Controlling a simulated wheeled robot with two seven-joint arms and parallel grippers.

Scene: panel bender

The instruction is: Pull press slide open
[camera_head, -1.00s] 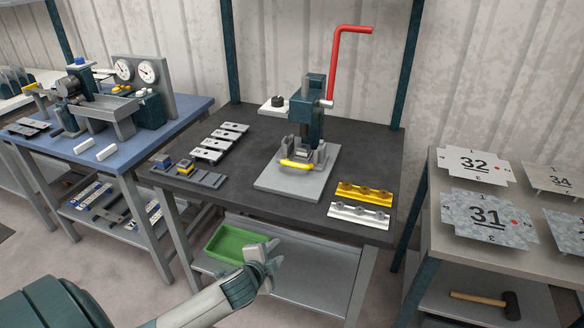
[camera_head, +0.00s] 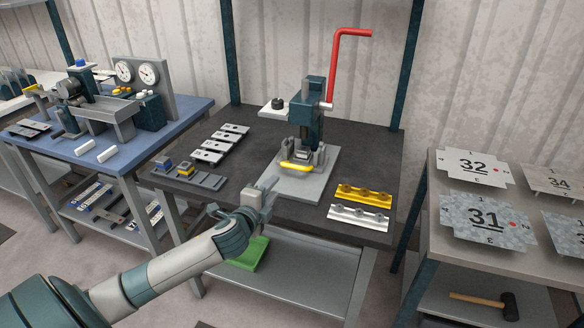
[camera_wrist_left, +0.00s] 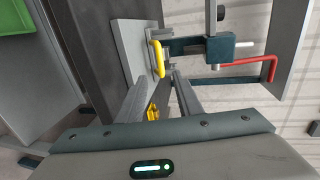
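The press (camera_head: 308,125) stands on a light grey base plate (camera_head: 285,186) on the dark table, with a red lever (camera_head: 336,65) on top. Its slide has a yellow handle (camera_head: 297,167) at the front; the handle also shows in the left wrist view (camera_wrist_left: 157,58), just beyond the fingertips. My left gripper (camera_head: 268,188) is in front of the press, over the front part of the base plate. In the wrist view the left gripper (camera_wrist_left: 160,82) is open, with an empty gap between its fingers, apart from the handle. My right gripper is not in view.
Yellow (camera_head: 363,193) and silver (camera_head: 358,216) bent parts lie right of the press. Grey plates (camera_head: 212,150) and small fixtures (camera_head: 186,172) lie left. A green tray (camera_head: 248,256) sits on the lower shelf, partly behind my arm. A side table (camera_head: 500,255) stands right.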

